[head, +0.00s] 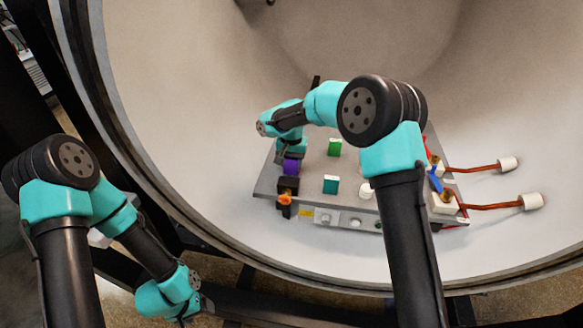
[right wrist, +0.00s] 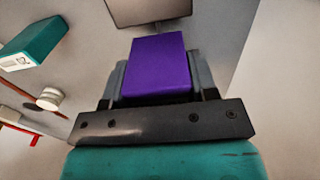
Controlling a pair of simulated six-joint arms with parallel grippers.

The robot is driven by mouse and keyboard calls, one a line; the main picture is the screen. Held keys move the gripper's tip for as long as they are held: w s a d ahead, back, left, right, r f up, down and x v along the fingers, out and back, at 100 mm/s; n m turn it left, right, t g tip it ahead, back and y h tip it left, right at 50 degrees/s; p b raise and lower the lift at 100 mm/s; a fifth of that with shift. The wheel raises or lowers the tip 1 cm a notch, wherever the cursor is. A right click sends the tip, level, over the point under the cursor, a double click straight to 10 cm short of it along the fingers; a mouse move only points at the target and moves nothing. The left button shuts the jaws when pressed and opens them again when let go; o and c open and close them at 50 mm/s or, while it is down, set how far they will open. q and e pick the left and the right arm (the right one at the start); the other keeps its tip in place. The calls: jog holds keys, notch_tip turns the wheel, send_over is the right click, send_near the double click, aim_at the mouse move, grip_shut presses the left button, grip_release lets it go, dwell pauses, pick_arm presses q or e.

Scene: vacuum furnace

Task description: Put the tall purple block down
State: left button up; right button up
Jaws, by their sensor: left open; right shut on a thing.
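The tall purple block (head: 291,167) is over the left part of the grey plate (head: 268,184) in the head view. My right gripper (head: 290,157) is shut on it from above. In the right wrist view the purple block (right wrist: 158,68) sits between the two finger pads. I cannot tell whether its lower end touches anything. My left gripper (head: 184,312) is at the bottom edge of the head view, far from the block, and its fingers are barely visible.
A black fixture with an orange part (head: 287,188) stands close in front of the block. A green block (head: 334,147), a teal block (head: 331,184) and a white cylinder (head: 366,191) stand on the plate. Copper leads (head: 480,168) run off to the right. The curved furnace wall surrounds the plate.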

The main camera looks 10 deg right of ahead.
aim_at(292, 169)
jog(key=shift+f, duration=1.2)
jog(key=shift+f, duration=0.6)
jog(key=o, duration=1.2)
jog(key=shift+c, duration=0.2)
notch_tip(292, 169, up, 13)
jog(key=shift+r, duration=0.1)
